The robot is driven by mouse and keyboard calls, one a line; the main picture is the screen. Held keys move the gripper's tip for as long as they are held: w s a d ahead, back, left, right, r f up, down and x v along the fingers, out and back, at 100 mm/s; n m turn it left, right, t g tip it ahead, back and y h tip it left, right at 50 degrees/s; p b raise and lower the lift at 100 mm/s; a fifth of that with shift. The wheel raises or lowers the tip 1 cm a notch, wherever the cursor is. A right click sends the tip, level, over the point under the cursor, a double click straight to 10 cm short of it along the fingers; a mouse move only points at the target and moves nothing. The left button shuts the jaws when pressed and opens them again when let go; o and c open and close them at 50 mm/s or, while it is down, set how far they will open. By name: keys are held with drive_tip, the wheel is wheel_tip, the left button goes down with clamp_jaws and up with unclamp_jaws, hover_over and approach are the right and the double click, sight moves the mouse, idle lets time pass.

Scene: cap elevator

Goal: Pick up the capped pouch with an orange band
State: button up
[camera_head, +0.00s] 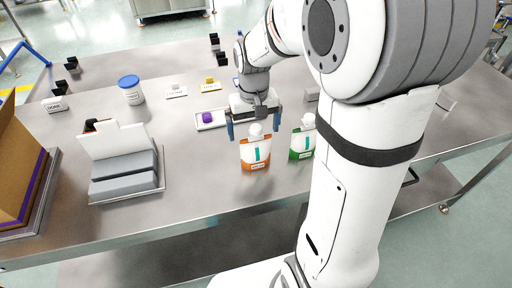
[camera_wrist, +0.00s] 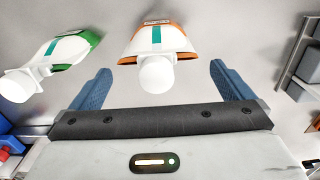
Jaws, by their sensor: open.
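The capped pouch with an orange band (camera_head: 255,151) stands upright near the front of the steel table, with a white cap on top. In the wrist view the orange-banded pouch (camera_wrist: 158,48) lies ahead between my two blue fingers, its white cap nearest. My gripper (camera_head: 254,126) is open, with one finger on each side of the pouch's cap end in the head view. In the wrist view both fingers of my gripper (camera_wrist: 157,85) show a gap to the pouch. A similar pouch with a green band (camera_head: 302,139) stands just to the right.
The green-banded pouch also shows at left in the wrist view (camera_wrist: 62,52), near my left-hand finger. A grey block holder (camera_head: 125,175) stands left. A white tray with a purple cap (camera_head: 208,118) lies behind. A blue-lidded jar (camera_head: 131,90) stands further back.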

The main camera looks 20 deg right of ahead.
sight(256, 140)
drive_tip(key=f, duration=0.4)
drive_tip(key=shift+s+d+f, duration=0.1)
drive_tip(key=shift+s+f, duration=0.1)
drive_tip(key=shift+s, duration=0.05)
drive_tip(key=shift+c, duration=0.2)
drive_tip(key=c, duration=0.9)
